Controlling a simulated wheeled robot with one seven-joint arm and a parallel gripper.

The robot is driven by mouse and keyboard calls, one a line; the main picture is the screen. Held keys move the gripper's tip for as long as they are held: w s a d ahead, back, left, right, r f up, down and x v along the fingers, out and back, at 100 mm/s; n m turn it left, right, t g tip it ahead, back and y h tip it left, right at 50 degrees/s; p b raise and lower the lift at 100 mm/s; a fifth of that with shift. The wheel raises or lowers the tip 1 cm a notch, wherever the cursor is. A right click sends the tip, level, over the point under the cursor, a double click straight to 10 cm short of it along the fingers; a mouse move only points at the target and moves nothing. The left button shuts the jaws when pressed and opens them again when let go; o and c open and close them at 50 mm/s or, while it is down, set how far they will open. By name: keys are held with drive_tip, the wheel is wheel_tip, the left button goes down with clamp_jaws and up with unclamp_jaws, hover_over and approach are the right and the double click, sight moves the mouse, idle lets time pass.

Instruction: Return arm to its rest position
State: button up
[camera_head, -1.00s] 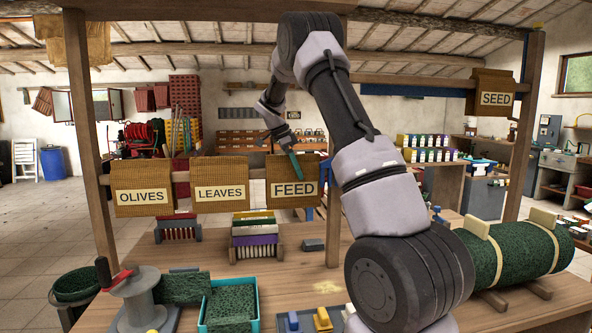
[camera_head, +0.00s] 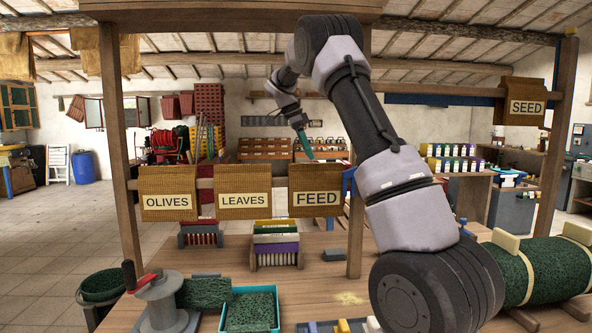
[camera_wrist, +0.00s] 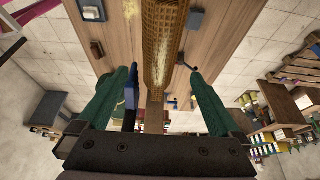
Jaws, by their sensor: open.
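My arm reaches up and away from the robot, bent at the top. My gripper (camera_head: 307,147) hangs from its end, just above the top edge of the FEED sack (camera_head: 317,178) in the head view. In the wrist view, the two green fingers of my gripper (camera_wrist: 160,80) are spread wide apart with nothing held. The woven top of a sack (camera_wrist: 163,35) shows beyond and between them. How far the fingers are from the sack is hard to tell.
Sacks marked OLIVES (camera_head: 168,180) and LEAVES (camera_head: 245,178) hang beside FEED on a rail; SEED (camera_head: 521,100) hangs at right. A wooden post (camera_head: 356,235) stands near my arm. A teal crate (camera_head: 224,312), a reel (camera_head: 166,305) and a green roll (camera_head: 525,275) are on the bench.

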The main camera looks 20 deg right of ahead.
drive_tip(key=shift+s+r, duration=0.25)
drive_tip(key=shift+r, duration=0.05)
drive_tip(key=s+a+r+n+t+y, duration=0.2)
drive_tip(key=s+r+n, duration=0.2)
drive_tip(key=s, duration=0.6)
drive_tip(key=s+a+r+n+t+y, duration=0.15)
drive_tip(key=s+r+n, duration=0.3)
drive_tip(key=s, duration=0.55)
drive_tip(key=s+a+f+n+t+y, duration=0.1)
drive_tip(key=s+f+n, duration=0.1)
drive_tip(key=s, duration=0.3)
drive_tip(key=s+a+f+n+t+y, duration=0.1)
drive_tip(key=s+a+f+n+t, duration=0.1)
drive_tip(key=s, duration=0.4)
drive_tip(key=s+a+f+n+t+y, duration=0.1)
drive_tip(key=s+a+f+n, duration=0.1)
drive_tip(key=s, duration=0.4)
drive_tip(key=shift+s+n, duration=0.25)
drive_tip(key=shift+n, duration=0.6)
drive_tip(key=shift+t, duration=0.25)
